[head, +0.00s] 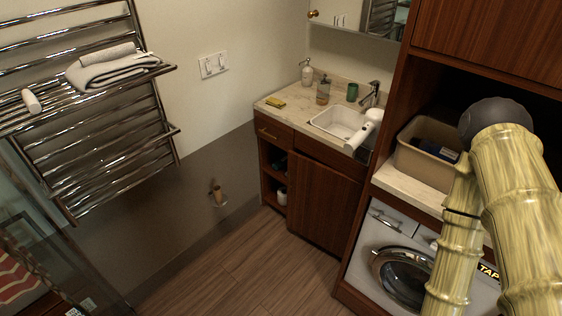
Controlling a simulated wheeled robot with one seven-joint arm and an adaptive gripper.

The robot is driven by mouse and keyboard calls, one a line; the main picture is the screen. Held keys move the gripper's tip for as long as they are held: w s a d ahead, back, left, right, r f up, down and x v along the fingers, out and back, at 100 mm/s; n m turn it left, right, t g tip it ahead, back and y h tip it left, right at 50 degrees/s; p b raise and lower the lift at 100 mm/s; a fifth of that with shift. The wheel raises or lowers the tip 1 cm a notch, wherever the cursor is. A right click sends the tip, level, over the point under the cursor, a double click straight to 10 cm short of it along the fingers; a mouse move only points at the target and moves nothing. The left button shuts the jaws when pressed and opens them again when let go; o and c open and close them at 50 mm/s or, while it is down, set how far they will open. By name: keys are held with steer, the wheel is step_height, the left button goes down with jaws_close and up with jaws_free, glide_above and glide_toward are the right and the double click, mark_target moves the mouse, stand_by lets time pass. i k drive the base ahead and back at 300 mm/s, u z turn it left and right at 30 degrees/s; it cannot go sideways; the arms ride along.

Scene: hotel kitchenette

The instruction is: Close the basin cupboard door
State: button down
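The basin cupboard door (322,208) is a dark reddish-brown wood panel below the white basin (338,121). My bamboo-patterned arm fills the right side of the view, in front of the washing machine and to the right of the door. My gripper is not in view, so its state and its distance from the door are not shown.
Left of the door are open shelves (273,178) with small items and a drawer above. A washing machine (397,262) and a beige bin (424,153) stand right. A towel rack (107,120) is on the left wall. The wooden floor (235,265) before the cabinet is clear.

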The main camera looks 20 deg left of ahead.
mark_target(322, 202)
steer(key=u, duration=0.65)
steer(key=i, duration=1.2)
steer(key=u, duration=0.15)
